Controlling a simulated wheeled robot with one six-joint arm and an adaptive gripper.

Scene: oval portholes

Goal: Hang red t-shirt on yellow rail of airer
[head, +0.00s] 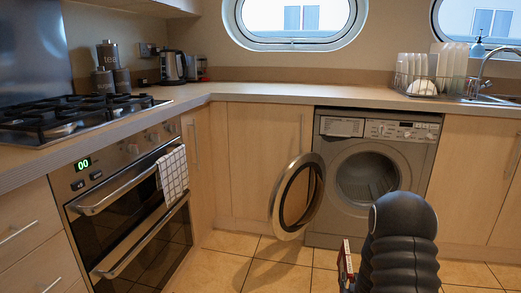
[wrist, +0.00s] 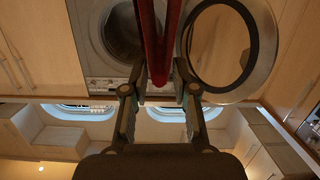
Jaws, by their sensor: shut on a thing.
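A narrow strip of red cloth, the red t-shirt (wrist: 158,45), runs between the fingers of my gripper (wrist: 158,78) in the wrist view. My gripper is shut on it. In the head view, a small piece of red (head: 346,262) shows at the left edge of my dark arm, low in the picture. The arm hides most of the gripper and the rest of the shirt there. No airer and no yellow rail show in either view.
A washing machine (head: 335,205) stands ahead with its round door (head: 297,197) swung open to the left. An oven (head: 125,215) with a checked towel (head: 172,175) is at left. Tiled floor (head: 250,262) is clear between them. Cupboards and a worktop (head: 260,92) line the back.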

